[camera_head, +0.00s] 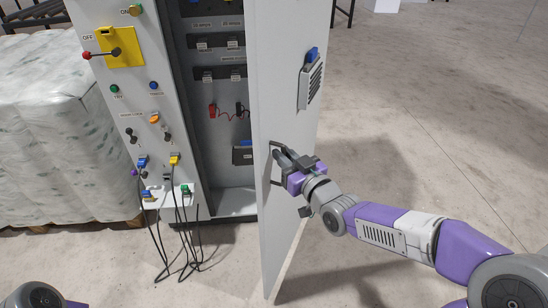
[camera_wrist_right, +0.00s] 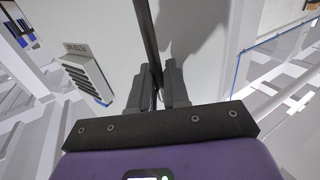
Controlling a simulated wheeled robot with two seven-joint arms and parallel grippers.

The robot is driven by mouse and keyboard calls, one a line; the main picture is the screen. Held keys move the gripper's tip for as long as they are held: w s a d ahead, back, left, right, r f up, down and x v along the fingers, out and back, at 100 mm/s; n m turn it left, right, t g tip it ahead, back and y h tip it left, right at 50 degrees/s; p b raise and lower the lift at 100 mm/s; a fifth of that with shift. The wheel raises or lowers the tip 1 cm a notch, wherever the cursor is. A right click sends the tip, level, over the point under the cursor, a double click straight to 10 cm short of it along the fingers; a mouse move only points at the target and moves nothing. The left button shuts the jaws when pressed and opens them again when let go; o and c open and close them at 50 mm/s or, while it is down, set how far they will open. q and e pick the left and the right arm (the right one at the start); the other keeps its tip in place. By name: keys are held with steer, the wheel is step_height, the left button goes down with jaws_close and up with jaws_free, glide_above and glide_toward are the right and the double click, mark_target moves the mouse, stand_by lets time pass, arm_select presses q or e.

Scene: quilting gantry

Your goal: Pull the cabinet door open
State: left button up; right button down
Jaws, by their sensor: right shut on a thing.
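The cabinet door (camera_head: 286,85) is a tall white panel that stands open, swung out from the grey cabinet (camera_head: 222,150) so its shelves and inside show. My right gripper (camera_head: 277,150) is at the door's dark bar handle (camera_head: 284,146) in the head view. In the right wrist view, the two dark fingers (camera_wrist_right: 160,84) are closed on the dark handle bar (camera_wrist_right: 146,32), with the white door face (camera_wrist_right: 100,30) behind it. My left gripper does not show; only a bit of my left arm is at the bottom left corner of the head view.
A control panel (camera_head: 130,90) with buttons, a yellow switch and hanging black cables (camera_head: 178,240) stands left of the opening. A wrapped white pallet load (camera_head: 50,130) is farther left. The concrete floor (camera_head: 440,110) right of the door is clear.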

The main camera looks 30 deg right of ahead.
steer(key=shift+d+r, duration=0.2)
steer(key=shift+d, duration=0.15)
steer(key=c, duration=1.3)
jaws_free()
steer(key=shift+f, duration=0.1)
steer(key=shift+c, duration=0.2)
steer(key=shift+s, duration=0.1)
steer(key=s, duration=0.7)
steer(key=shift+s+d, duration=0.2)
steer(key=shift+d, duration=0.2)
